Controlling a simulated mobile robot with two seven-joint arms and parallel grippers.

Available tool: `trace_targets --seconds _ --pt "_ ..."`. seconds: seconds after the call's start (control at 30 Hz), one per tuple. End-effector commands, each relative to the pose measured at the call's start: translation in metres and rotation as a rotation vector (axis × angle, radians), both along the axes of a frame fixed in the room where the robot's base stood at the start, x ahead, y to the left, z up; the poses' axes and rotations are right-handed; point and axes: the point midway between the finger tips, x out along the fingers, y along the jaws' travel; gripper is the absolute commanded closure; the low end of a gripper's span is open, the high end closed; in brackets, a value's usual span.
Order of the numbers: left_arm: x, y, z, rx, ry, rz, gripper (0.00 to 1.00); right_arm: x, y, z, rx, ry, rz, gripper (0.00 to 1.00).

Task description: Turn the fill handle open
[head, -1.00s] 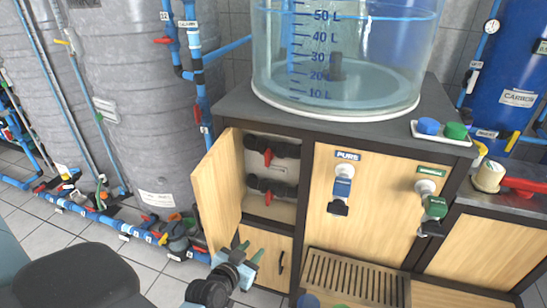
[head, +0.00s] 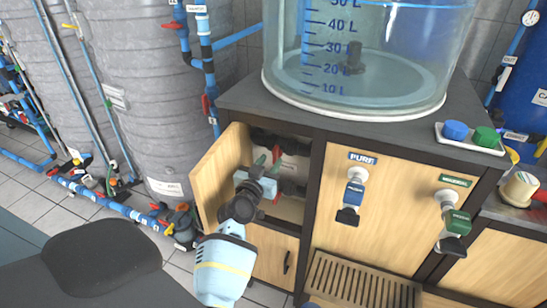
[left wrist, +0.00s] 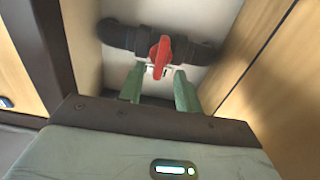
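Two dark pipes with red valve handles sit inside the open left compartment (head: 283,214) of the cabinet. My left gripper (head: 269,158) reaches into this compartment, at the height of the upper pipe, and partly hides the valves in the head view. In the left wrist view, a red handle (left wrist: 160,56) on a dark horizontal pipe (left wrist: 121,35) stands just beyond the fingertips. The green fingers (left wrist: 159,83) are spread apart, with the handle's lower end lined up between them and nothing gripped. No label shows which handle is the fill one. My right gripper is not clearly seen.
The open wooden door (head: 219,176) stands close to the left of my arm. A clear graduated tank (head: 355,65) stands on the dark countertop (head: 245,98). Taps labelled PURE (head: 353,195) and a green one (head: 453,225) are on the front panel to the right.

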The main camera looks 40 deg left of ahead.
Motion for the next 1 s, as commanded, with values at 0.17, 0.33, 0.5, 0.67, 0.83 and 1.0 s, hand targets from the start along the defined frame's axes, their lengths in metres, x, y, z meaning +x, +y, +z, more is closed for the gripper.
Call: trace_targets --seconds 0.17,0.33,0.5,0.67,0.83,1.0 --pt "0.022 0.005 -0.001 -0.001 0.001 0.0 0.66 0.0 0.0 -0.002 0.0 0.001 0.0 0.64" --pt "0.031 0.008 -0.001 0.0 0.002 0.001 0.66 0.004 0.0 -0.002 0.0 -0.006 0.0 0.64" --pt "0.033 0.008 0.0 0.0 0.0 0.001 0.66 0.007 0.0 -0.001 0.0 -0.012 0.0 0.64" --pt "0.032 0.008 0.0 0.0 0.001 0.001 0.7 0.007 0.0 -0.001 0.0 -0.012 0.0 0.64" --pt "0.032 0.008 0.0 0.0 0.001 0.0 0.93 0.006 0.0 -0.001 0.0 -0.01 -0.001 0.64" --pt "0.032 0.008 0.0 0.0 0.001 0.001 1.0 0.004 0.0 -0.001 0.001 -0.007 -0.002 0.64"
